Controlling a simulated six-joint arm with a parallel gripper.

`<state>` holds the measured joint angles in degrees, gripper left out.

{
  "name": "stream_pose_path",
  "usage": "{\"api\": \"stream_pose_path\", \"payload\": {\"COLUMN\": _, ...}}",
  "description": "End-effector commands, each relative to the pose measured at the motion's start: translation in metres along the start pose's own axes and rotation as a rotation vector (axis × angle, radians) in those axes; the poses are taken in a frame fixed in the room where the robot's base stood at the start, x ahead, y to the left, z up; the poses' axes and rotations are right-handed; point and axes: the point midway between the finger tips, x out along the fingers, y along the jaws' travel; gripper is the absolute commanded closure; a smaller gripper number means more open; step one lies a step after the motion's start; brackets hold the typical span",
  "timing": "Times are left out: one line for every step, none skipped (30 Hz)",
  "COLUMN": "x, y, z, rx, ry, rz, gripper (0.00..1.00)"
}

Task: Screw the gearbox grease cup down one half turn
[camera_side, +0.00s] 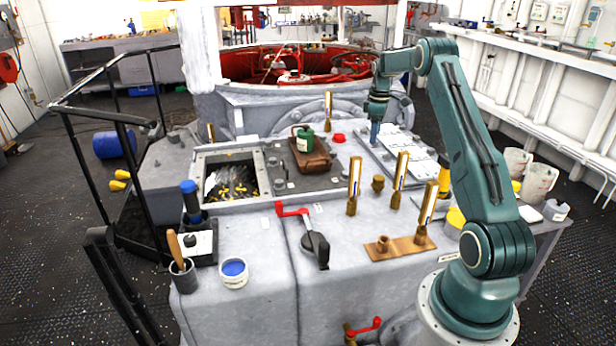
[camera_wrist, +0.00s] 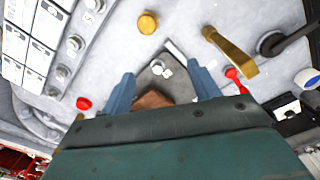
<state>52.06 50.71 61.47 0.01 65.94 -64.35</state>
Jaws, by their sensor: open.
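A short round brass cup (camera_side: 378,183), which looks like the grease cup, stands on the grey housing top (camera_side: 330,215) between the bolted plate and the tall brass gauges. A round brass top, apparently the same cup (camera_wrist: 148,22), shows near the upper edge of the wrist view, beyond my fingertips. My gripper (camera_side: 374,140) is above the housing, behind the cup in the side view. In the wrist view its two blue fingers (camera_wrist: 163,84) are apart with nothing gripped between them. The cup is apart from both fingers.
Tall brass gauges (camera_side: 400,180) stand close to the cup. A bolted plate (camera_side: 405,155), a red cap (camera_side: 338,138) and a brown tray (camera_side: 312,160) with a green can (camera_side: 304,138) are nearby. A red-handled lever (camera_side: 314,243) and an open hatch (camera_side: 230,182) lie left.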

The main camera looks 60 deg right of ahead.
Motion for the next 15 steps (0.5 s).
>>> {"api": "stream_pose_path", "payload": {"x": 0.012, "y": 0.009, "z": 0.009, "rx": 0.000, "ry": -0.005, "rz": -0.009, "gripper": 0.39}}
{"api": "stream_pose_path", "payload": {"x": 0.018, "y": 0.012, "z": 0.013, "rx": -0.003, "ry": -0.006, "rz": -0.012, "gripper": 0.39}}
{"api": "stream_pose_path", "payload": {"x": 0.024, "y": 0.017, "z": 0.018, "rx": -0.005, "ry": -0.009, "rz": -0.017, "gripper": 0.39}}
{"api": "stream_pose_path", "payload": {"x": 0.028, "y": 0.020, "z": 0.021, "rx": -0.007, "ry": -0.010, "rz": -0.019, "gripper": 0.39}}
{"api": "stream_pose_path", "payload": {"x": 0.032, "y": 0.022, "z": 0.024, "rx": -0.009, "ry": -0.011, "rz": -0.022, "gripper": 0.39}}
{"api": "stream_pose_path", "payload": {"x": 0.036, "y": 0.024, "z": 0.026, "rx": -0.011, "ry": -0.012, "rz": -0.026, "gripper": 0.39}}
{"api": "stream_pose_path", "payload": {"x": 0.038, "y": 0.026, "z": 0.028, "rx": -0.013, "ry": -0.013, "rz": -0.027, "gripper": 0.39}}
{"api": "stream_pose_path", "payload": {"x": 0.039, "y": 0.027, "z": 0.030, "rx": -0.014, "ry": -0.013, "rz": -0.028, "gripper": 0.39}}
{"api": "stream_pose_path", "payload": {"x": 0.041, "y": 0.028, "z": 0.031, "rx": -0.015, "ry": -0.014, "rz": -0.029, "gripper": 0.39}}
{"api": "stream_pose_path", "payload": {"x": 0.042, "y": 0.029, "z": 0.032, "rx": -0.016, "ry": -0.014, "rz": -0.030, "gripper": 0.39}}
{"api": "stream_pose_path", "payload": {"x": 0.043, "y": 0.029, "z": 0.033, "rx": -0.016, "ry": -0.014, "rz": -0.031, "gripper": 0.39}}
{"api": "stream_pose_path", "payload": {"x": 0.043, "y": 0.029, "z": 0.033, "rx": -0.016, "ry": -0.014, "rz": -0.031, "gripper": 0.39}}
{"api": "stream_pose_path", "payload": {"x": 0.043, "y": 0.029, "z": 0.033, "rx": -0.017, "ry": -0.014, "rz": -0.031, "gripper": 0.39}}
{"api": "stream_pose_path", "payload": {"x": 0.043, "y": 0.029, "z": 0.033, "rx": -0.017, "ry": -0.014, "rz": -0.031, "gripper": 0.39}}
{"api": "stream_pose_path", "payload": {"x": 0.043, "y": 0.029, "z": 0.033, "rx": -0.016, "ry": -0.014, "rz": -0.031, "gripper": 0.39}}
